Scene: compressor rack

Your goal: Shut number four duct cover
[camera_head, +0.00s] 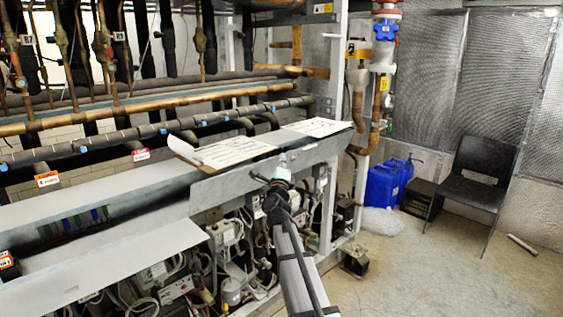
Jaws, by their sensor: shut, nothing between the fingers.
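The cable duct runs along the front of the rack. A grey metal cover panel (235,185) stands tilted at the duct's right section, in front of papers lying on top. At the left, another light cover panel (115,262) is folded outward, and coloured wires show in the open duct (75,222) behind it. No number four marking is readable, so I cannot tell which cover bears it. My gripper (283,162) is shut and empty at the front face of the right panel; whether it touches is unclear. My arm hides part of the rack below.
Copper and black pipes (150,103) run behind the duct. Electrical boxes and cables (225,235) fill the space below. A rack post (333,130) stands right of the panel. Blue canisters (385,185) and a black chair (478,180) stand farther right. The floor (440,265) is mostly clear.

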